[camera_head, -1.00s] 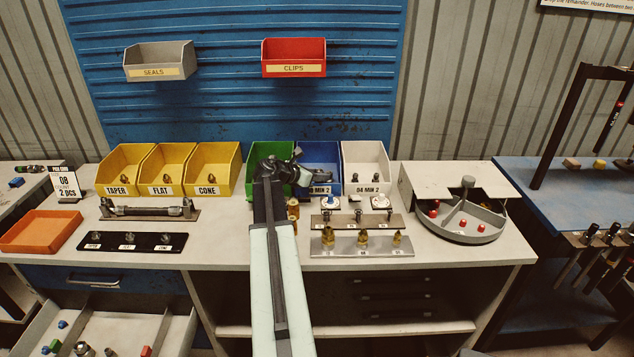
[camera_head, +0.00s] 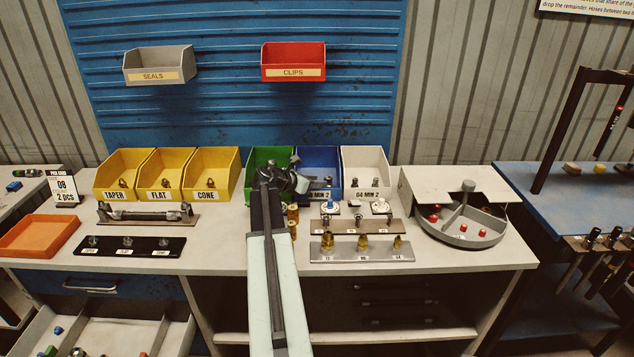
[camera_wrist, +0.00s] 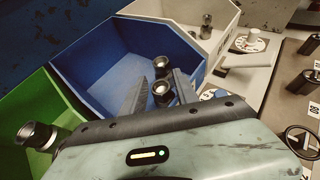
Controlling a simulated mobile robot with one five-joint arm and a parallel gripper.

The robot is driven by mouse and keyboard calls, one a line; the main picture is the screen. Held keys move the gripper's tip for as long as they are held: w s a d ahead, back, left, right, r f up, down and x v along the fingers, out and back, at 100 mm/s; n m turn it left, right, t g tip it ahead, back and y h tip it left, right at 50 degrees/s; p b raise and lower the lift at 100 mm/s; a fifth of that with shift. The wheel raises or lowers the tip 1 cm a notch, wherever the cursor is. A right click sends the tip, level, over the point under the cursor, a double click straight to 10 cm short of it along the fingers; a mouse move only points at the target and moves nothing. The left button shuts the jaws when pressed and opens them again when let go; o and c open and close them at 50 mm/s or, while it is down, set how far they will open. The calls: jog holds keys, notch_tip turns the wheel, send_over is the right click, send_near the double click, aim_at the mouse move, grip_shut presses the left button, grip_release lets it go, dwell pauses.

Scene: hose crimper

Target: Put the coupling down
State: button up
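My gripper (camera_wrist: 160,85) reaches over the blue bin (camera_wrist: 95,40) in the wrist view. Its two dark fingers stand apart. A dark metal coupling (camera_wrist: 161,94) shows between them, with a narrow gap on either side; whether it rests on the bin floor is hidden. A second, similar coupling (camera_wrist: 161,66) lies just beyond it in the bin. In the head view, my gripper (camera_head: 298,182) is at the border of the green bin (camera_head: 262,160) and the blue bin (camera_head: 318,160), and my arm hides part of both.
A coupling (camera_wrist: 38,134) stands in the green bin in the wrist view. The white bin (camera_head: 364,165) adjoins the blue bin on the right. Yellow bins (camera_head: 215,170) stand left. A grey plate with brass fittings (camera_head: 345,254) and a round divided tray (camera_head: 470,240) are at right.

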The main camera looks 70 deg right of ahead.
jog(key=shift+s+a+f, duration=0.1)
jog(key=shift+s, duration=0.1)
jog(key=shift+r, duration=0.25)
jog(key=shift+w+a+r+p, duration=0.2)
jog(key=shift+a+r+p, duration=0.45)
jog(key=shift+r+p, duration=0.45)
jog(key=p+v, duration=0.4)
jog(key=v, duration=0.6)
jog(key=shift+w+f, duration=0.25)
jog(key=shift+f, duration=0.05)
jog(key=shift+a, duration=0.1)
